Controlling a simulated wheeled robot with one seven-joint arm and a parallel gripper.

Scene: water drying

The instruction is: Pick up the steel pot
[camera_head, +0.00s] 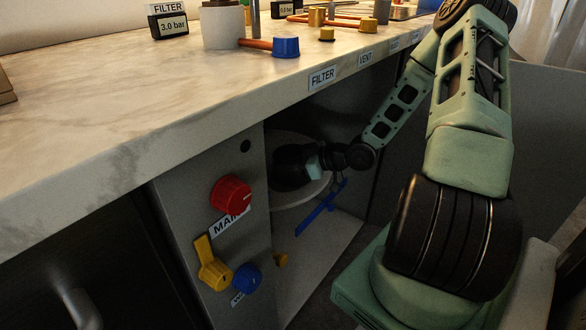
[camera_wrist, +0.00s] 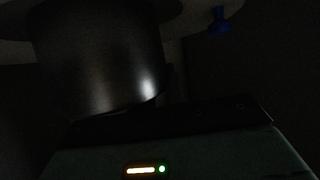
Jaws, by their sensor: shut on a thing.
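The steel pot (camera_wrist: 100,60) fills the upper left of the wrist view as a dark, shiny, curved metal wall with a bright highlight. My gripper (camera_head: 303,166) is inside the open, dark cabinet under the counter, reaching in from the right. It is shut on the pot, whose wall is close in front of the wrist camera. In the head view the pot is hard to tell from the dark gripper parts. The fingertips and their exact contact are hidden in shadow. A pale round surface (camera_head: 302,198) shows just below the gripper; I cannot tell whether the pot touches it.
The marble counter (camera_head: 150,110) overhangs the cabinet. A blue lever (camera_head: 322,208) is close below my gripper. A red knob (camera_head: 231,194), yellow handle (camera_head: 212,266) and blue knob (camera_head: 246,279) stick out of the panel at the left. The cabinet floor (camera_head: 325,250) looks mostly clear.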

